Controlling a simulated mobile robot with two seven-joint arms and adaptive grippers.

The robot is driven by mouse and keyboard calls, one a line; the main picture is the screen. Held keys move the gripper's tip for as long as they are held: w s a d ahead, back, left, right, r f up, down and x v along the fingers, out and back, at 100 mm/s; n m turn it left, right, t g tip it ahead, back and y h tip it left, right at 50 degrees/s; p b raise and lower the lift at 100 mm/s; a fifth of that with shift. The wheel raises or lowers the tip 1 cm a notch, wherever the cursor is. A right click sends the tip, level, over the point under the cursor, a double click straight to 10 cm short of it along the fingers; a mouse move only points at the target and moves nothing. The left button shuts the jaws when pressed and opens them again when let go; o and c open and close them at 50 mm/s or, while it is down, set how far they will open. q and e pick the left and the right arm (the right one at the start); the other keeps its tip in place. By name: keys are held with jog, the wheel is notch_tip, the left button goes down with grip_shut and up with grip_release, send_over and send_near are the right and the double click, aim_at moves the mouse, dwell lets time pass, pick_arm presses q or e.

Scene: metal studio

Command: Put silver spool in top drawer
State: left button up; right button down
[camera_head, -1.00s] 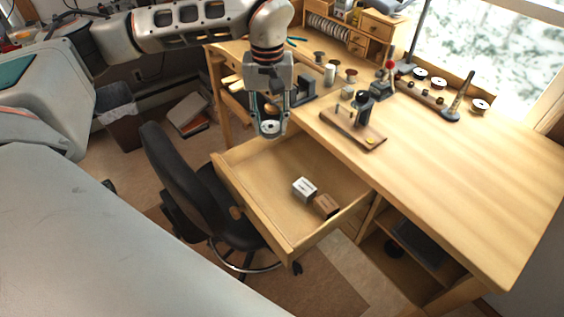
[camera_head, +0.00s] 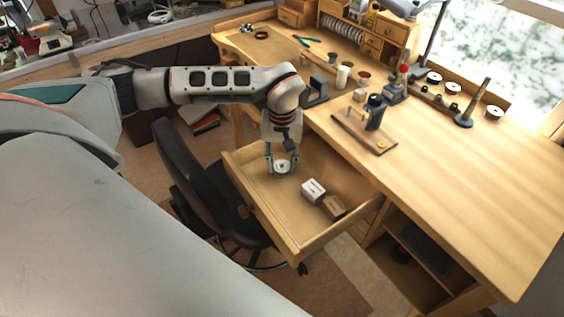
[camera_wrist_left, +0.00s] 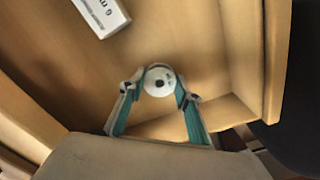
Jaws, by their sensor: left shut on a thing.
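In the left wrist view the spool (camera_wrist_left: 159,80) sits between the two fingertips of the gripper (camera_wrist_left: 158,88), above the wooden drawer floor. Whether the spool touches the floor, I cannot tell. My right gripper is not in view.
A white box (camera_head: 313,190) and a brown box (camera_head: 333,206) lie in the drawer's right part. The bench top (camera_head: 460,180) stands above, with a wooden stand (camera_head: 365,135) near its edge. A black chair (camera_head: 190,180) is left of the drawer.

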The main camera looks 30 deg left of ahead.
pick_arm(q)
jog(key=o, duration=1.1)
notch_tip(320, 180, up, 12)
jog(key=shift+b, duration=0.35)
